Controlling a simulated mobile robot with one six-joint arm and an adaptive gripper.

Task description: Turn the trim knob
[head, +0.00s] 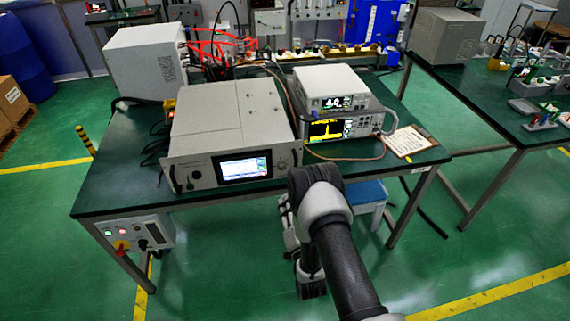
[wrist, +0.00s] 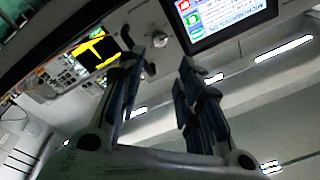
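The grey generator (head: 228,120) stands on the green table, with a lit screen (head: 243,167) on its front. A small round knob (head: 283,163) sits on that panel, right of the screen; its label is too small to read. In the wrist view, the knob (wrist: 160,40) is silver, between the screen (wrist: 222,14) and a black handle (wrist: 131,40). My gripper (wrist: 162,62) is open and empty, its two fingers apart. The knob appears in the gap beyond the fingertips, with no contact visible. In the head view, my arm partly hides the gripper (head: 289,220) in front of the table.
Two stacked instruments (head: 335,104) stand right of the generator, with a cable looping in front. A clipboard (head: 408,141) lies at the table's right end. A blue-topped stool (head: 366,193) is under the front edge. A switch box (head: 135,236) hangs below the left front.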

